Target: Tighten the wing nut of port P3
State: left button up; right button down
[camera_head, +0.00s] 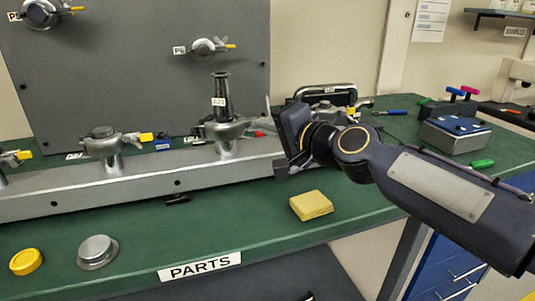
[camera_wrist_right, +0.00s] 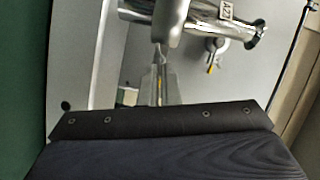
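A metal port (camera_head: 225,135) on the long bench rail carries an upright dark tube (camera_head: 221,97) tagged A23. The small label beside this port is too small to read. A red tip (camera_head: 258,134), perhaps of its wing nut, shows at its right side, partly hidden near my right gripper (camera_head: 272,124). My right gripper comes in from the right, close beside the port's clamp. In the right wrist view the tagged tube (camera_wrist_right: 232,11) lies at upper right. I cannot tell whether the fingers are open or touch the nut. My left gripper is not in view.
Another port (camera_head: 103,148) with a yellow-tipped nut stands left on the rail. Port P6 (camera_head: 206,47) is on the grey panel behind. A yellow block (camera_head: 311,205), a yellow cap (camera_head: 26,261) and a silver cap (camera_head: 97,251) lie on the green bench.

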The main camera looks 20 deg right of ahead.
jog(key=shift+a+f+m+t+y+b, duration=0.15)
jog(key=shift+f+m+t+b, duration=0.35)
jog(key=shift+m+b, duration=1.65)
jog(key=shift+f+m+t+y+b, duration=0.2)
jog(key=shift+m+t+b, duration=0.9)
jog(key=shift+b, duration=1.7)
jog(key=shift+a+f+m+t+y+b, duration=0.15)
jog(key=shift+f+m+t+b, duration=0.2)
jog(key=shift+m+b, duration=1.95)
jog(key=shift+d+n, duration=0.15)
jog(key=shift+n, duration=0.1)
jog(key=c, duration=1.9)
grip_release()
jog(key=shift+r, duration=0.1)
jog(key=shift+v, duration=3.95)
